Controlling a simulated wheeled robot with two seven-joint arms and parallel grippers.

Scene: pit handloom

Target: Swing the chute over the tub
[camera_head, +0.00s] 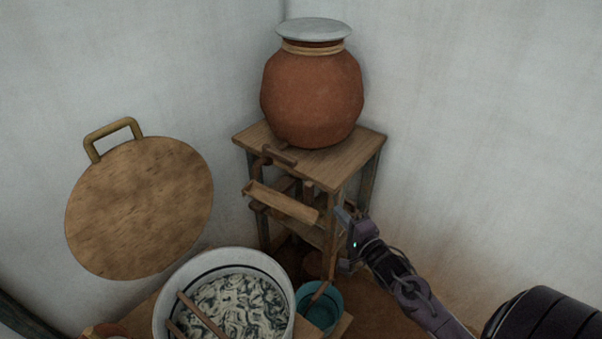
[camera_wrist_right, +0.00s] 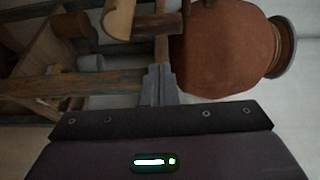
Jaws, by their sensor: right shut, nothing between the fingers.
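The chute (camera_head: 282,204), a light wooden trough, hangs at the front of the stand below the spout of the clay pot. It slopes down to the right. The tub (camera_head: 272,262), pale and wide-rimmed, stands lower in front, holding pale and dark swirled contents with wooden sticks in it. The chute's outer end is not above the tub. My right gripper (camera_head: 346,212) is shut and empty, just right of the chute's lower end. In the right wrist view, its closed fingers (camera_wrist_right: 158,86) point toward the stand, with part of the chute (camera_wrist_right: 118,20) above them. My left gripper is out of view.
A lidded clay pot (camera_head: 312,95) sits on the wooden stand (camera_head: 360,142). A teal bucket (camera_head: 320,315) with a wooden handle stands right of the tub. A round wooden lid (camera_head: 140,210) leans at the left wall. Walls close in behind.

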